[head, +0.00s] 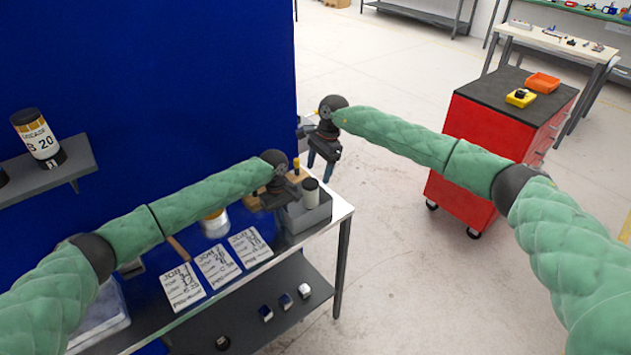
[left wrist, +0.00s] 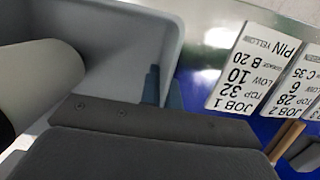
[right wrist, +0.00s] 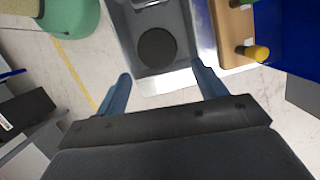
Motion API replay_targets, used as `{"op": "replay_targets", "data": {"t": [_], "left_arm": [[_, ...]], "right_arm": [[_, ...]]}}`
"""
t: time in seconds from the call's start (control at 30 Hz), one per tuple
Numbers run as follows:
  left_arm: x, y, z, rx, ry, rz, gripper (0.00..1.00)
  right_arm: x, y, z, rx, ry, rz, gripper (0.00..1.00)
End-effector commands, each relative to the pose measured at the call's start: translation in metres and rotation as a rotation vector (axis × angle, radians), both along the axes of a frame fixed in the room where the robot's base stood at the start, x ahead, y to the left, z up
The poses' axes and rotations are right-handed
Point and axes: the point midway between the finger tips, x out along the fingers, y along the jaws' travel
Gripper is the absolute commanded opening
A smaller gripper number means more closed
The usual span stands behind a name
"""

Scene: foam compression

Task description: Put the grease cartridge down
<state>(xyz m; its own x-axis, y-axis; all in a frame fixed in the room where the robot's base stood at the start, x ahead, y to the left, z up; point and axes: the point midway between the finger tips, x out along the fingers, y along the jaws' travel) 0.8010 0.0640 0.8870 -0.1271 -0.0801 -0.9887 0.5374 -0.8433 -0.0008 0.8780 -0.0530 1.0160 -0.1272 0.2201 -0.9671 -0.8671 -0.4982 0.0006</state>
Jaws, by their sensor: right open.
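The grease cartridge (head: 310,197), a pale cylinder with a dark cap, stands upright in a grey bin (head: 300,222) at the right end of the bench. In the right wrist view its dark round top (right wrist: 157,48) shows inside the bin. Its pale side (left wrist: 40,85) shows at the left of the left wrist view.
A wooden block with a yellow-topped pin (right wrist: 258,52) stands beside the bin. Job cards (head: 217,267) lie on the bench (head: 338,208). A larger labelled canister (head: 38,138) stands on a wall shelf. A red cabinet (head: 468,150) stands at the right, with open floor between.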

Motion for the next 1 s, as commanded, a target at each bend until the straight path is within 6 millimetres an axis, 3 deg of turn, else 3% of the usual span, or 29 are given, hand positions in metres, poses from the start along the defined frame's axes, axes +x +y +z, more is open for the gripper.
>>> {"op": "replay_targets", "data": {"t": [0.2,0.63,0.8,1.0], "left_arm": [[0.0,0.0,0.001,-0.001,-0.001,0.0,0.0],[0.0,0.0,0.001,-0.001,-0.001,0.0,0.0],[0.0,0.0,0.001,-0.001,-0.001,0.0,0.29],[0.0,0.0,0.0,0.0,0.0,0.0,0.29]], "right_arm": [[0.002,-0.004,0.02,0.0,0.001,0.0,0.7],[0.003,-0.005,0.023,0.0,0.0,0.0,0.7],[0.003,-0.005,0.023,0.0,0.0,0.0,0.7],[0.003,-0.005,0.023,0.0,0.0,0.0,0.7]]}}
